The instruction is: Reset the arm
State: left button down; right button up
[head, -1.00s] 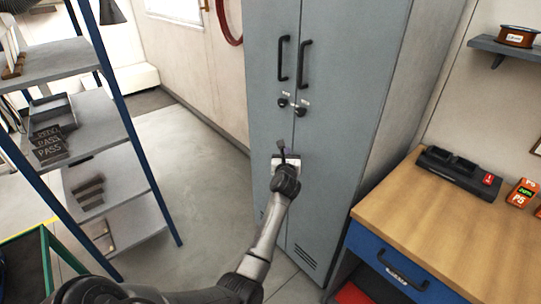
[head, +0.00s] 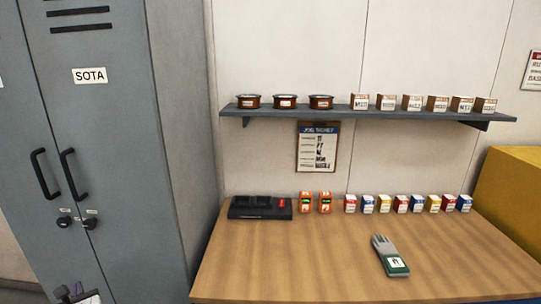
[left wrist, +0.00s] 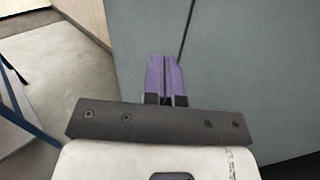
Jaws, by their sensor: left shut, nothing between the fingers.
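My left gripper (head: 74,293) shows at the bottom left of the head view, low in front of the grey locker (head: 180,130). In the left wrist view its two purple fingers (left wrist: 166,80) are together with nothing between them, in front of the locker doors (left wrist: 240,70). I cannot tell from this view whether the fingertips touch the door. The locker doors look closed, with two black handles (head: 68,175) and key locks below them. My right gripper is in neither view.
Right of the locker stands a wooden bench (head: 300,260) with a black charger (head: 260,208), orange packs (head: 315,203), several small boxes (head: 408,203) and a grey-green glove (head: 390,255). A wall shelf (head: 370,113) holds spools and boxes. A yellow cabinet (head: 510,200) is at the right.

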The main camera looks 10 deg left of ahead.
pick_arm(q)
jog(key=w+d+r+m+t+h, duration=0.1)
jog(key=d+r+m+t+h, duration=0.35)
jog(key=m, duration=0.45)
jog(key=w+d+r+m+t+h, duration=0.1)
jog(key=w+d+r+m+t, duration=0.1)
jog(key=d+r+m+t, duration=0.35)
jog(key=w+d+m+g+h, duration=0.2)
jog(key=d+m+h, duration=1.35)
jog(key=m, duration=0.95)
jog(key=s+d+f+m+g+y, duration=0.2)
jog(key=s+d+f+m+g, duration=0.15)
jog(key=f, duration=0.25)
jog(key=s+d+f+m+g+y, duration=0.2)
jog(key=s+d+f+g, duration=0.1)
jog(key=s+f+g, duration=0.15)
jog(key=s+d+f+m+g+y, duration=0.1)
jog(key=s+d+f+g, duration=0.15)
jog(key=s+f, duration=0.5)
jog(key=s+d+f+m+g, duration=0.1)
jog(key=s+d+f+g, duration=0.2)
jog(key=s, duration=0.7)
jog(key=s+d+f+m+g+y, duration=0.1)
jog(key=s+d+f, duration=0.2)
jog(key=s+f, duration=0.4)
notch_tip(320, 180, up, 38)
jog(key=s+p, duration=0.1)
jog(key=p, duration=3.7)
jog(key=shift+s+r, duration=0.25)
